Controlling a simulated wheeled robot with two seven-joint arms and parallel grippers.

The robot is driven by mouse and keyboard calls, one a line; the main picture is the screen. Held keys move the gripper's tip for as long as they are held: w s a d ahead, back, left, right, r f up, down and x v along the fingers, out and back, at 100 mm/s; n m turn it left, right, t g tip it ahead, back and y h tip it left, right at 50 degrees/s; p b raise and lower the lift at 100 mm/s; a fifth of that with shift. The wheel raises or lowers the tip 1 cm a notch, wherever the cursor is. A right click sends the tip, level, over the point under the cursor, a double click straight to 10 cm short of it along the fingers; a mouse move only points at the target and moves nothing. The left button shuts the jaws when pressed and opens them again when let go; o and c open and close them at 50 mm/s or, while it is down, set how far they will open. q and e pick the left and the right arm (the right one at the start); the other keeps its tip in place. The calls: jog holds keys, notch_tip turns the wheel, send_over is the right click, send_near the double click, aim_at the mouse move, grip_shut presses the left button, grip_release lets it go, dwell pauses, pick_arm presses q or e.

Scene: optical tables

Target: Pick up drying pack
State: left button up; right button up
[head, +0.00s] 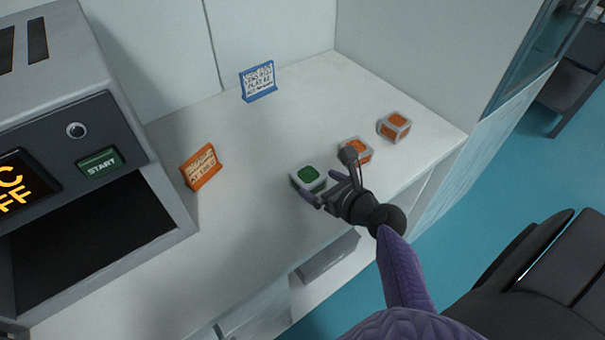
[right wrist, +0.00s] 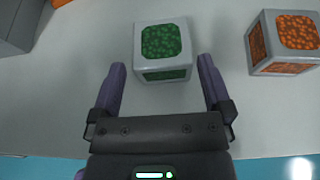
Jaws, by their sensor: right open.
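A grey-framed cube with green beaded faces (head: 308,175) stands on the white counter, and it also shows in the right wrist view (right wrist: 162,42). Two similar cubes have orange faces: a nearer one (head: 358,147), partly hidden by my right arm, and a farther one (head: 395,126). One orange cube shows at the right of the right wrist view (right wrist: 290,42). No label says which is the drying pack. My right gripper (head: 318,186) is open and empty, its fingertips at the near side of the green cube. The cube is ahead of the gap between the fingers (right wrist: 161,70). My left gripper is not in view.
A grey machine (head: 130,190) with a START button and open dark chamber stands at the left. An orange sign (head: 200,167) and a blue sign (head: 258,81) stand on the counter (head: 285,125). Walls close off the back and right.

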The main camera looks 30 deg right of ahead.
aim_at(314, 180)
jog(key=b+x, duration=0.2)
jog(key=x, duration=0.3)
jog(key=shift+d+f, duration=0.15)
jog(key=shift+f, duration=0.1)
jog(key=shift+w, duration=0.45)
jog(key=c, duration=1)
